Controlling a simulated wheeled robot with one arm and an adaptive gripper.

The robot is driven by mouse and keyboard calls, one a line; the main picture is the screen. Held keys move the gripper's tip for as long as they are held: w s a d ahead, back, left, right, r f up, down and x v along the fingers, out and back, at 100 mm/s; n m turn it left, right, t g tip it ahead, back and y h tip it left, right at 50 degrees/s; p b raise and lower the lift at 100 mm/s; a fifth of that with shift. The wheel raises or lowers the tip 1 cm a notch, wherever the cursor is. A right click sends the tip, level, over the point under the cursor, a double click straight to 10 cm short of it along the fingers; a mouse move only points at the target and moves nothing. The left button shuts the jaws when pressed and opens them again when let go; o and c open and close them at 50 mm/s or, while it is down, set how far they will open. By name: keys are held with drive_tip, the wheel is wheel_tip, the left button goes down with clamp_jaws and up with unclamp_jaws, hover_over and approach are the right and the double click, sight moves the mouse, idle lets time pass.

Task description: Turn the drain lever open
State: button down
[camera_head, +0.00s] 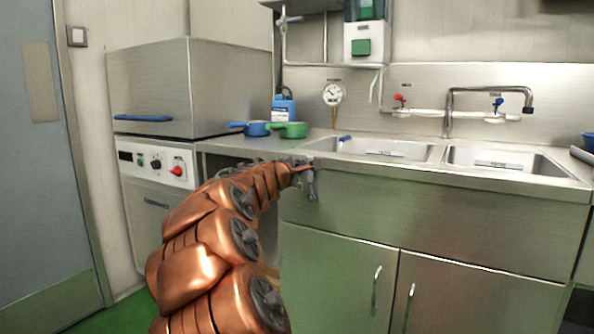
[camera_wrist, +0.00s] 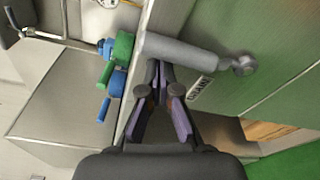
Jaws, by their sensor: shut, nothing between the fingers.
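The drain lever (camera_wrist: 195,54) is a grey bar with a round knob at one end, and it crosses just beyond my fingertips in the wrist view. In the head view the lever (camera_head: 311,186) hangs down at the left end of the sink unit's front. A "DRAIN" label (camera_wrist: 200,90) is on the panel beside it. My gripper (camera_wrist: 160,68) is shut and empty, its tips close to the lever; I cannot tell whether they touch it. In the head view my gripper (camera_head: 300,168) is small and partly hidden by my copper arm.
Two sinks (camera_head: 375,148) (camera_head: 500,160) with a tap (camera_head: 450,105) are at right. A blue pan (camera_head: 257,128) and a green pan (camera_head: 293,130) stand on the counter behind my gripper. A steel-hooded machine (camera_head: 190,85) is at left. Cupboard doors (camera_head: 340,275) are below the sinks.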

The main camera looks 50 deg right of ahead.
drive_tip(key=shift+s+d, duration=0.1)
drive_tip(key=shift+s, duration=0.2)
idle(0.4)
drive_tip(key=v, duration=1.2)
drive_tip(key=shift+w, duration=0.1)
